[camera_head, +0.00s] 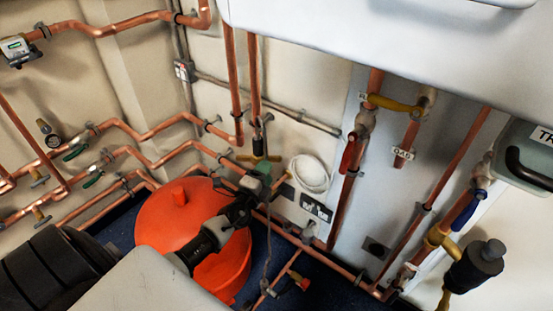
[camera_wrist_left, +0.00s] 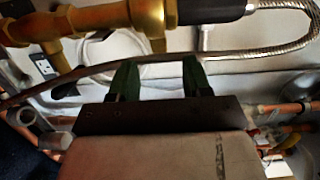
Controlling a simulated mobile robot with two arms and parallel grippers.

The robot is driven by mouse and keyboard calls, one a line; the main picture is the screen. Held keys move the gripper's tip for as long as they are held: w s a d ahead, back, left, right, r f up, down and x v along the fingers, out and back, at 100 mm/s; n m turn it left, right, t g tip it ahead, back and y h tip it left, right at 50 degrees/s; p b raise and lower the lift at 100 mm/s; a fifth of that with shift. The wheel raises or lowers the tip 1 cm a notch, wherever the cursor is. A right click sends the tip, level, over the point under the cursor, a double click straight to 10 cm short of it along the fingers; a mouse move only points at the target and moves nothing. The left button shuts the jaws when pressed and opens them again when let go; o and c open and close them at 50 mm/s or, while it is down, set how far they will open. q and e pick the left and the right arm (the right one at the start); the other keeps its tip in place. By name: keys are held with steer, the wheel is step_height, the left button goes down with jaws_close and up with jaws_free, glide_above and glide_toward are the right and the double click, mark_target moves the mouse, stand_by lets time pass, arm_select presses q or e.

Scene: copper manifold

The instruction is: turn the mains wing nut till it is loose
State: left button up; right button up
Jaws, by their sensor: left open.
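A brass crosspiece (camera_head: 259,158), which looks like the wing nut, sits on a fitting below a vertical copper pipe. My left gripper (camera_head: 262,172) is just below it and partly overlaps it in the head view. In the left wrist view, the two green fingers of my left gripper (camera_wrist_left: 158,82) stand apart with nothing between them. A large brass fitting (camera_wrist_left: 95,18) crosses the top of that view, beyond and above the fingertips. I cannot tell which of its projections is the wing nut. My right gripper is not in view.
A red-orange tub (camera_head: 165,222) stands under my left arm. Copper pipes (camera_head: 110,128) run along the wall. A braided hose (camera_wrist_left: 300,38) curves at the upper right of the left wrist view. A white coil (camera_head: 309,173) hangs right of the gripper.

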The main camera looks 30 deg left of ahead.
mark_target(275, 160)
arm_select(q)
steer(key=w, duration=0.6)
steer(key=shift+a+f+b, duration=0.1)
steer(key=shift+a+b, duration=0.2)
steer(key=shift+b, duration=0.1)
steer(key=shift+w, duration=0.55)
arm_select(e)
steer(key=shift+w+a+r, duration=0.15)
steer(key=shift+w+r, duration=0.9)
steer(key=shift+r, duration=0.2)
arm_select(q)
jaws_close()
